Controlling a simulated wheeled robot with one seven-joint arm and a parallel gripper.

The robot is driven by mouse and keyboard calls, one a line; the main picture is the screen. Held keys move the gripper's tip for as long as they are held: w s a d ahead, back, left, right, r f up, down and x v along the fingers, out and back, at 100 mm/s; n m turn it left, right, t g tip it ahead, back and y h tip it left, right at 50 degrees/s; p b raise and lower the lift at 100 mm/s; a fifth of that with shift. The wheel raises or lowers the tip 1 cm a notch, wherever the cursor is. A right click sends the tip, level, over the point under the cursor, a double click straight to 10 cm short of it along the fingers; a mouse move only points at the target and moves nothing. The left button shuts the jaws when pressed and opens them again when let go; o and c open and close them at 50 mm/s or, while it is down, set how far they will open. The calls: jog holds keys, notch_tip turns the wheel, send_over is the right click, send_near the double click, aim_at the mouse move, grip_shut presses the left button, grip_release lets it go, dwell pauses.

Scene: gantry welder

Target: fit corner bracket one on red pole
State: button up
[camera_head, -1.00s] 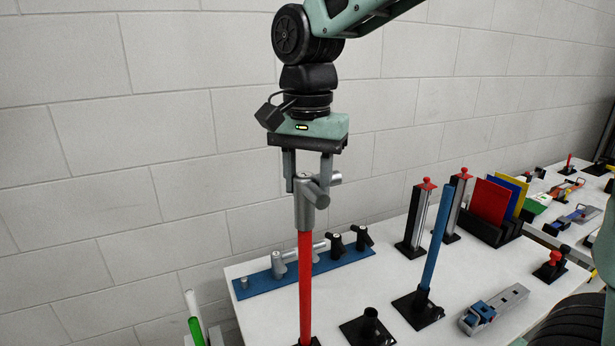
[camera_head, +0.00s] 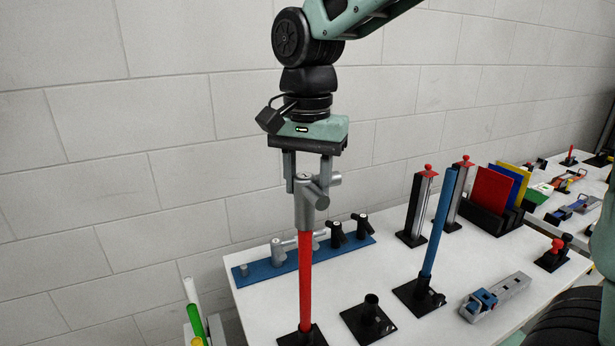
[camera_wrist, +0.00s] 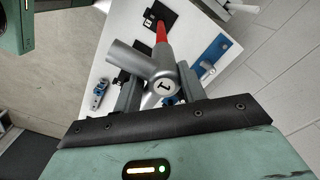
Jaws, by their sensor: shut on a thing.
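The grey corner bracket (camera_head: 305,212), marked 1 on its top in the wrist view (camera_wrist: 165,88), sits upright at the top end of the red pole (camera_head: 305,280). The pole stands in a black base on the white table. Its upper end is hidden inside or behind the bracket's lower sleeve; how deep it goes cannot be told. My gripper (camera_head: 308,178) points down from above and is shut on the bracket, one finger on each side. In the wrist view the red pole (camera_wrist: 161,32) runs away beyond the bracket.
A blue rack (camera_head: 262,268) with other grey and black brackets lies behind the pole. An empty black socket base (camera_head: 369,318) and a blue pole (camera_head: 438,225) stand to the right. Black holders (camera_head: 422,208) and coloured plates (camera_head: 492,190) are farther right. A wall is behind the table.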

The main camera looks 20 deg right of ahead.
jog(key=shift+f+b, duration=0.6)
jog(key=shift+f, duration=0.45)
jog(key=o, duration=1.2)
notch_tip(320, 180, up, 17)
jog(key=b, duration=0.2)
jog(key=s+a+f+n, duration=0.2)
jog(key=s+f+n, duration=0.3)
jog(key=f, duration=0.5)
jog(key=s+a+f+n+b, duration=0.1)
jog(key=s+a+f+n, duration=0.1)
jog(key=s+f+n, duration=0.4)
jog(key=s+a+f+n, duration=0.2)
jog(key=s+f+n, duration=0.3)
jog(key=f, duration=1)
jog(key=shift+s+a+n+y, duration=0.15)
jog(key=shift+s+n, duration=0.05)
jog(key=shift+s, duration=0.75)
jog(key=shift+s+a+n+y, duration=0.15)
jog(key=shift+s+n, duration=0.05)
jog(key=shift+s, duration=0.75)
jog(key=shift+r, duration=0.1)
